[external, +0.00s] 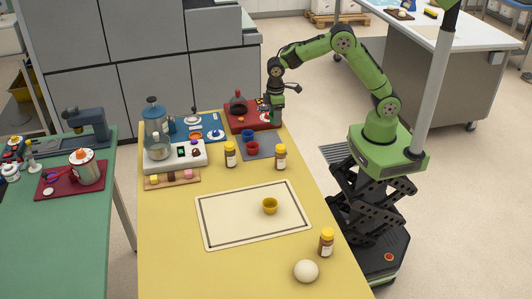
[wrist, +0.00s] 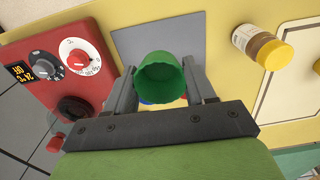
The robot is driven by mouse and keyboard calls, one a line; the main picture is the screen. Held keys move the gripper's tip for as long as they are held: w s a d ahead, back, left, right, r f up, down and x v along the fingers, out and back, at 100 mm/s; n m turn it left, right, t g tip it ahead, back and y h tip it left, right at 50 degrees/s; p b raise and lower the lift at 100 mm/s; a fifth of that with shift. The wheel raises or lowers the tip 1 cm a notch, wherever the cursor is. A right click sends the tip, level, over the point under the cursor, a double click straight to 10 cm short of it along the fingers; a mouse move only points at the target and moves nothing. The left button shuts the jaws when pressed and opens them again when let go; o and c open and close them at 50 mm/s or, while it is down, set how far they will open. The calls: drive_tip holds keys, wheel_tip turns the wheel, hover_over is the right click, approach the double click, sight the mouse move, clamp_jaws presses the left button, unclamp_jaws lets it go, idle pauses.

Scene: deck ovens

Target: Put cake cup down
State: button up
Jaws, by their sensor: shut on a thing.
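My gripper (wrist: 162,84) is shut on a green cake cup (wrist: 160,75), its fingers on either side and its open top toward the wrist camera. In the external view my gripper (external: 275,119) is at the far right part of the yellow table, by the grey mat (external: 268,153). A blue cup (external: 248,134) and a red cup (external: 252,146) stand on that mat. In the wrist view the green cup mostly hides them, and the grey mat (wrist: 190,35) shows beyond it. A yellow cup (external: 270,206) stands on the cream bordered mat (external: 225,228).
A red appliance with dials (wrist: 65,60) is close to my gripper on the left. Bottles with yellow caps (external: 280,157) (external: 230,155) flank the grey mat. Another bottle (external: 326,243) and a pale ball (external: 306,271) are near the front. The cream mat is mostly clear.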

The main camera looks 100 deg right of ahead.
sight(275, 142)
drive_tip(key=f+b, duration=0.2)
drive_tip(key=f, duration=0.8)
drive_tip(key=shift+d, duration=0.2)
drive_tip(key=shift+f, duration=0.15)
drive_tip(key=shift+f, duration=0.15)
drive_tip(key=o, duration=1)
